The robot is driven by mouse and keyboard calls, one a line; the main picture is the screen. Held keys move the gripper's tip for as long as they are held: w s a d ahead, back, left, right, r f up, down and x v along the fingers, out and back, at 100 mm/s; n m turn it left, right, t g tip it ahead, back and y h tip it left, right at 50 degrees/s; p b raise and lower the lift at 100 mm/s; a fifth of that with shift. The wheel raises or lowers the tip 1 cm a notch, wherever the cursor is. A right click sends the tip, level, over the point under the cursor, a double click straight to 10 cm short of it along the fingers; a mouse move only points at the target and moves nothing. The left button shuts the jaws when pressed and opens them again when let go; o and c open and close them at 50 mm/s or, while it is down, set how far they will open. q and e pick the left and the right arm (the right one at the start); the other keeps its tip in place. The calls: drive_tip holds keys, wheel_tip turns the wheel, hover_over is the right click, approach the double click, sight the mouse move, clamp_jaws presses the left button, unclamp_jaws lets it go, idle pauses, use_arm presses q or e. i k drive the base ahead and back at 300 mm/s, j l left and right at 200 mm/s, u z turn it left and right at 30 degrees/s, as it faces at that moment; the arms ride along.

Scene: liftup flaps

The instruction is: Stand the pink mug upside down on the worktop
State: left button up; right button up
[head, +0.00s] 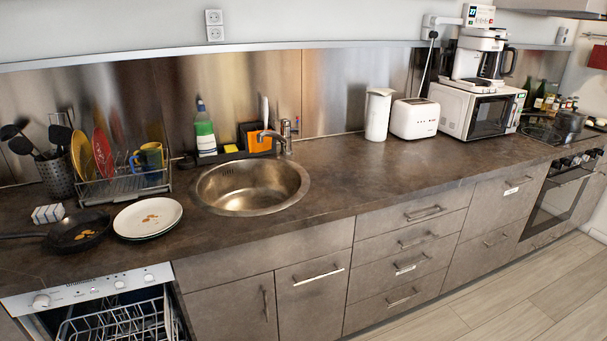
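I see no pink mug in the head view. The mugs that show are a yellow one and a blue one (135,162), close together in the dish rack (130,188) left of the sink. The brown stone-look worktop (345,180) runs along the whole wall. Neither of my grippers is in view.
The round sink (252,187) is empty. White plates (148,217) and a dark pan (80,230) lie at the left. An open dishwasher (105,315) is below. A white toaster (414,118) and a microwave (480,112) stand at the back right. The worktop right of the sink is clear.

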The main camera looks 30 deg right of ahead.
sight(365, 176)
drive_tip(key=l, duration=1)
drive_tip(key=i+l+z, duration=0.1)
drive_tip(key=l, duration=0.9)
